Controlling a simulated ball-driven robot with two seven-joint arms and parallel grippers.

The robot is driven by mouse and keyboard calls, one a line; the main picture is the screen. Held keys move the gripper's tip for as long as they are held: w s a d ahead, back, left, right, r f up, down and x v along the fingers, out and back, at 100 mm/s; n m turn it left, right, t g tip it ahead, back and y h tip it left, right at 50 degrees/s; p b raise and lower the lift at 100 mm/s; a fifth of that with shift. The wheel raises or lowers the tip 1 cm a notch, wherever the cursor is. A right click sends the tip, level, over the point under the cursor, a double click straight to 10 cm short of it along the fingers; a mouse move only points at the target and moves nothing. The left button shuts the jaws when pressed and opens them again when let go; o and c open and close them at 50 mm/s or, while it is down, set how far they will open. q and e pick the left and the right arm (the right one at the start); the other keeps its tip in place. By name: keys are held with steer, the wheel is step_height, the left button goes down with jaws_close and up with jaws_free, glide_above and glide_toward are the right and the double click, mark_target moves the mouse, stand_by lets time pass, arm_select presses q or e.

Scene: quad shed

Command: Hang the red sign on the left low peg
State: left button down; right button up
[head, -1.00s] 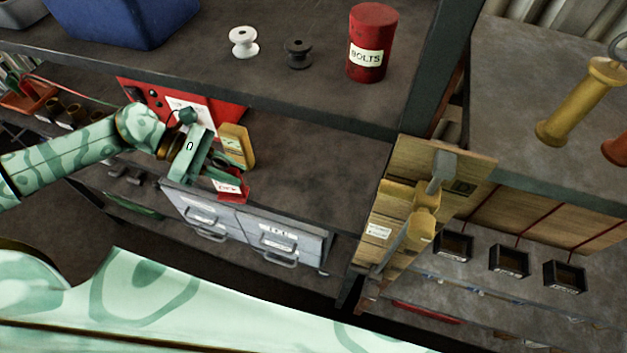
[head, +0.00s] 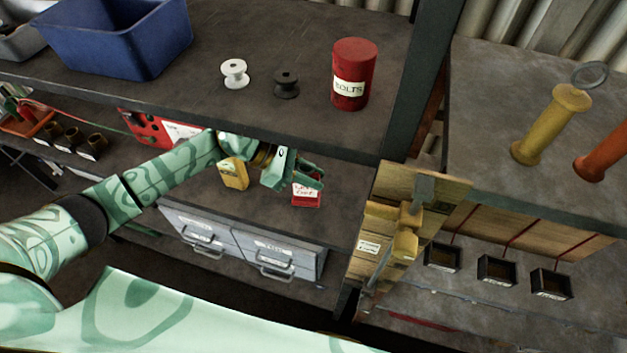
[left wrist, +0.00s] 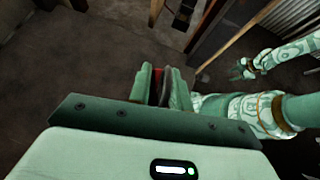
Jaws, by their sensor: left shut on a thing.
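The red sign (head: 306,196), a small red plate with a white label, is held in my left gripper (head: 305,178) in the head view, over the middle shelf. Green fingers cover its upper part. In the left wrist view a red edge of the sign (left wrist: 165,86) shows between the two fingers of the left gripper (left wrist: 162,84). My right gripper (left wrist: 241,69) shows small at the right of that view; its fingers are too small to judge. I cannot make out the left low peg.
A wooden board (head: 368,246) with mallet-like tools stands right of the sign. A yellow box (head: 234,173) stands on the middle shelf, left of the gripper. Grey drawers (head: 275,256) lie below. The upper shelf holds a red bolts can (head: 354,75) and a blue bin (head: 115,40).

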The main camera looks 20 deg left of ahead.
arm_select(q)
steer(key=shift+w+d+f, duration=0.1)
steer(key=shift+d+f, duration=0.05)
steer(key=shift+f, duration=0.65)
steer(key=shift+w+d+f, duration=0.1)
steer(key=shift+f, duration=0.65)
steer(key=shift+f, duration=0.15)
steer(key=c, duration=1.3)
jaws_free()
steer(key=b+v, duration=0.1)
steer(key=v, duration=0.6)
steer(key=shift+a+r, duration=0.15)
steer(key=shift+r, duration=0.1)
